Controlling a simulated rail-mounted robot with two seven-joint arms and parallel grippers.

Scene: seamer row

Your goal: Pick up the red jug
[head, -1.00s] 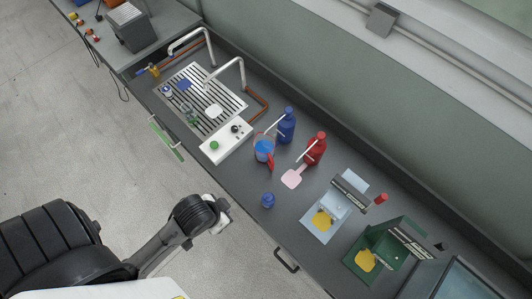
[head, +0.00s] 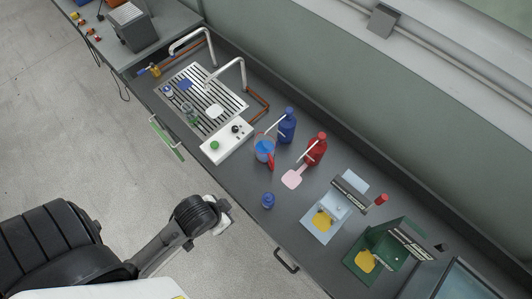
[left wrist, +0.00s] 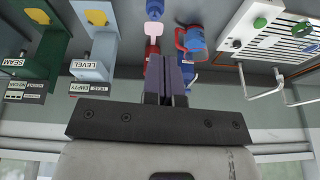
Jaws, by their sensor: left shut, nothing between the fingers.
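The jug (head: 264,148) stands upright on the dark bench in the head view, left of the blue bottle. It has a red handle and rim, and its body looks blue inside. It also shows in the left wrist view (left wrist: 194,39), right of the fingers' line. My left gripper (head: 226,216) is at the bench's front edge, apart from the jug and nearer to me. In the left wrist view its fingers (left wrist: 167,62) are shut with nothing between them. My right gripper is not in view.
A blue bottle (head: 287,128) and a red bottle (head: 317,150) stand behind and right of the jug. A pink paddle (head: 292,179) and a small blue bottle (head: 268,200) lie nearer. A white control box (head: 227,141) is left; a light-blue stand (head: 312,231) and green stand (head: 355,262) are right.

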